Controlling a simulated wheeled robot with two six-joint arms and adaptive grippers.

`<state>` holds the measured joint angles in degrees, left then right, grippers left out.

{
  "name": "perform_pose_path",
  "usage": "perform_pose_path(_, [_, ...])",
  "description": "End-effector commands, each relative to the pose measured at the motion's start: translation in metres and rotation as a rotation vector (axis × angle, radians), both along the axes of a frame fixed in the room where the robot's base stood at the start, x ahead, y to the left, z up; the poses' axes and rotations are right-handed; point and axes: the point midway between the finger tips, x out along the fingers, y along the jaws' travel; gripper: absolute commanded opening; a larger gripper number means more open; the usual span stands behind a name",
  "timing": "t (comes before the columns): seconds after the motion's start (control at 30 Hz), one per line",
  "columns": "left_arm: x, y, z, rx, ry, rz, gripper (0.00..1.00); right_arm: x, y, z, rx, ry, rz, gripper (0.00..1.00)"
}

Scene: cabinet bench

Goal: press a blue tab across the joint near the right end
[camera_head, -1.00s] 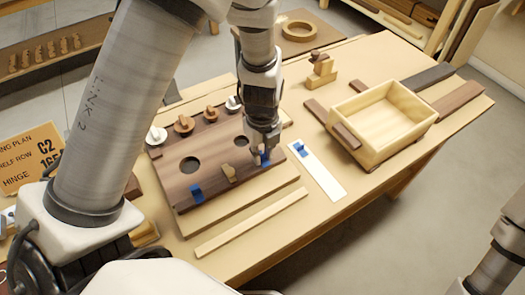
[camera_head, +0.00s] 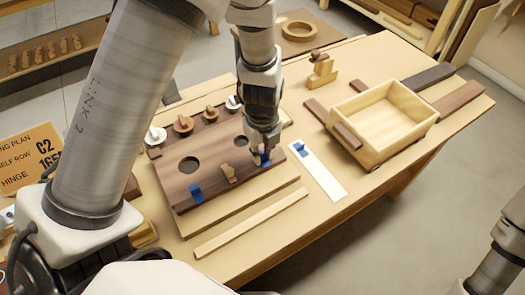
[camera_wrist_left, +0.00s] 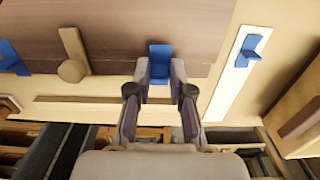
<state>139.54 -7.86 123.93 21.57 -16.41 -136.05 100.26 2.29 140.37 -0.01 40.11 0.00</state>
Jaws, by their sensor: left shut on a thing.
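My left gripper (camera_head: 262,157) is over the right end of the front edge of the dark wood panel (camera_head: 215,165). It is shut on a blue tab (camera_head: 265,160), which also shows between the fingers in the left wrist view (camera_wrist_left: 160,62). The tab lies at the panel's front edge, where the pale strip begins; whether it is fully seated I cannot tell. Another blue tab (camera_head: 195,193) sits across the same edge near the left end, with a wooden turn piece (camera_head: 229,173) between them. Part of my right arm shows at the lower right; its gripper is out of view.
A white strip (camera_head: 316,170) with a blue tab (camera_head: 300,149) on it lies right of the panel. A pale open box (camera_head: 383,122) stands further right. A thin wood strip (camera_head: 252,222) lies in front. Several round knobs line the panel's back edge.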

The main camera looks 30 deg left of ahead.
Motion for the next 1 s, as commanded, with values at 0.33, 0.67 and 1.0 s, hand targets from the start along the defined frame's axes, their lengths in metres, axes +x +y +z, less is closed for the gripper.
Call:
perform_pose_path(0.33, [0.0000,0.0000,-0.0042,0.000,0.000,0.000,0.00,0.0000,0.0000,-0.0042,0.000,0.000,0.000,0.00])
perform_pose_path(0.67, [0.0000,0.0000,-0.0072,0.000,0.000,0.000,0.00,0.0000,0.0000,-0.0073,0.000,0.000,0.000,0.00])
perform_pose_path(1.0, [-0.0001,0.0001,-0.0076,0.000,0.000,0.000,0.00,0.0000,0.0000,-0.0079,0.000,0.000,0.000,0.00])
